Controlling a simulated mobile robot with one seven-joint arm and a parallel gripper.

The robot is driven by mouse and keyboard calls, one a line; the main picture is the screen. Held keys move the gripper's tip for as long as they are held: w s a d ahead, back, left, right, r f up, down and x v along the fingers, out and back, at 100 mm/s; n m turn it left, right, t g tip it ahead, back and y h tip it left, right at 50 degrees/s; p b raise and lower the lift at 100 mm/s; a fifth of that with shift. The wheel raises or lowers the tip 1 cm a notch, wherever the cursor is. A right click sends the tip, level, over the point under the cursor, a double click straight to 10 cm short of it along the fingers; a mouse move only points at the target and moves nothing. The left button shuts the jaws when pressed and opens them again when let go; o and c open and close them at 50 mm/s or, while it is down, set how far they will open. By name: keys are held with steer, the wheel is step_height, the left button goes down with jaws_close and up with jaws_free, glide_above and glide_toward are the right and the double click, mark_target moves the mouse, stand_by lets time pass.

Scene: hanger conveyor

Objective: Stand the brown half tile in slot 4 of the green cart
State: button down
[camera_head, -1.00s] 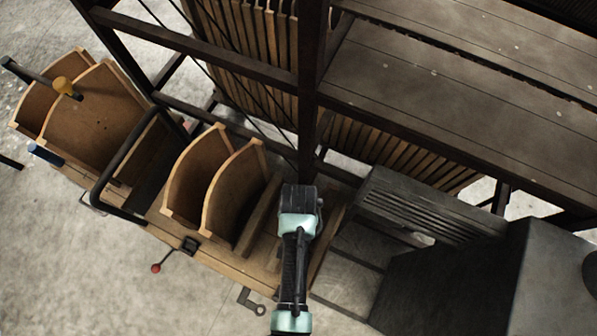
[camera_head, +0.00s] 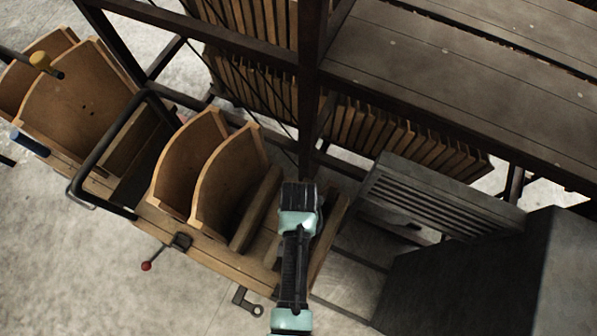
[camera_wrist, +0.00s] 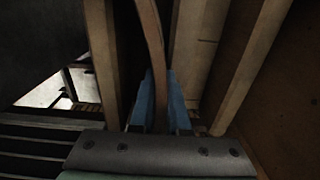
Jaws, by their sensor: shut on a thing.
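My gripper (camera_wrist: 160,100) shows in the wrist view with blue fingers shut on the edge of a thin, curved brown tile (camera_wrist: 153,45). The tile stands between wooden bars, one on its left (camera_wrist: 103,60) and one on its right (camera_wrist: 195,50). I cannot tell whether its lower edge rests on anything. In the head view my gripper's dark wrist (camera_head: 299,196) is over the right end of the wooden cart (camera_head: 222,262) and hides the fingers and held tile. Two tiles (camera_head: 182,165) (camera_head: 232,180) stand in the cart to the left. No green or slot numbers are discernible on the cart.
A dark metal rack (camera_head: 309,100) with many wooden pieces stands close behind the cart. A grey slatted box (camera_head: 440,195) is on the right. Another cart's large tiles (camera_head: 85,95) are at left, beyond a black tube handle (camera_head: 105,150). The floor in front is mostly clear.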

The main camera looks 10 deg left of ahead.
steer(key=shift+s+f, duration=0.25)
steer(key=shift+f, duration=0.35)
steer(key=c, duration=0.8)
jaws_free()
steer(key=shift+s, duration=0.1)
steer(key=shift+s+f, duration=0.1)
steer(key=r, duration=1.3)
steer(key=shift+w+d+r+p, duration=0.15)
steer(key=shift+w+r+p, duration=0.15)
steer(key=shift+w+p, duration=0.1)
steer(key=shift+s+r, duration=0.15)
steer(key=shift+r, duration=0.25)
